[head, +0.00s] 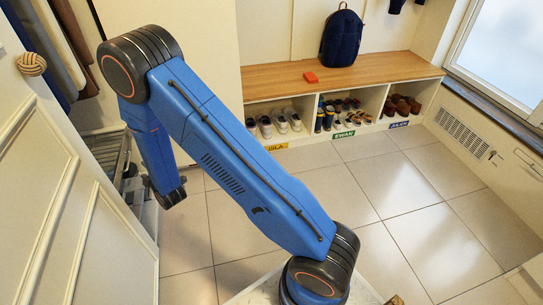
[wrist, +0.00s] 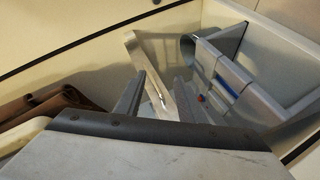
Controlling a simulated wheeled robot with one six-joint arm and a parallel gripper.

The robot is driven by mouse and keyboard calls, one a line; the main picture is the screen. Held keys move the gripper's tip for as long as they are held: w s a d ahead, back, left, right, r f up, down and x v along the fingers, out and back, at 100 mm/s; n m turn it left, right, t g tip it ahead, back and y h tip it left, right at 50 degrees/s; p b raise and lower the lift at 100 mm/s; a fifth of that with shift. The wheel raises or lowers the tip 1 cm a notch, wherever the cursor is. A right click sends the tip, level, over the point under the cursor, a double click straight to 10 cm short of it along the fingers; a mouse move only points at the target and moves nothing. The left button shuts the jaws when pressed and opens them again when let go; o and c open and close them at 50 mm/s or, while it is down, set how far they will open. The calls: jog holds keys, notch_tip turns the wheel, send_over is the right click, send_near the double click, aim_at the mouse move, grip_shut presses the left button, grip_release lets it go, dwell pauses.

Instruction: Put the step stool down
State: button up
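My gripper (wrist: 160,78) shows in the wrist view with its two grey fingers apart. A pale flat bar (wrist: 136,52) runs between and beyond the fingers; I see a gap beside it and no clear grip on it. Just to the right is a grey framed object (wrist: 222,72) with a blue stripe and a small red spot. I cannot tell for certain whether the bar or this object is the step stool. In the head view my blue arm reaches left, its dark wrist (head: 170,196) low by the closet opening. Grey slatted and metal parts (head: 108,152) show behind it, partly hidden.
A white panelled door (head: 60,200) stands close on the left, with coats (head: 62,45) hanging behind. A bench (head: 350,72) with shoe cubbies is at the back, bearing a dark backpack (head: 341,38) and a red item (head: 310,77). The tiled floor (head: 400,190) is mostly clear.

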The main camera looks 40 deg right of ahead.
jog(key=s+d+r+m+g, duration=0.1)
jog(key=d+r+m, duration=0.15)
jog(key=r, duration=0.45)
jog(key=s+d+r+m+g, duration=0.1)
jog(key=s+d+r, duration=0.1)
jog(key=d+r, duration=0.3)
jog(key=s+d+r+m+g, duration=0.35)
jog(key=s+d+r, duration=0.45)
jog(key=s+r, duration=0.4)
jog(key=s+d+r+m+g+h, duration=0.1)
jog(key=s+d, duration=0.3)
jog(key=s, duration=0.7)
jog(key=s+d+r+m+g+h, duration=0.1)
jog(key=s+d+r+m, duration=0.3)
jog(key=s, duration=0.7)
jog(key=s+d+r+m+g, duration=0.2)
jog(key=s+d, duration=0.3)
jog(key=s, duration=0.7)
jog(key=shift+r+m+h, duration=0.3)
jog(key=shift+r+h, duration=0.1)
jog(key=shift+r, duration=0.2)
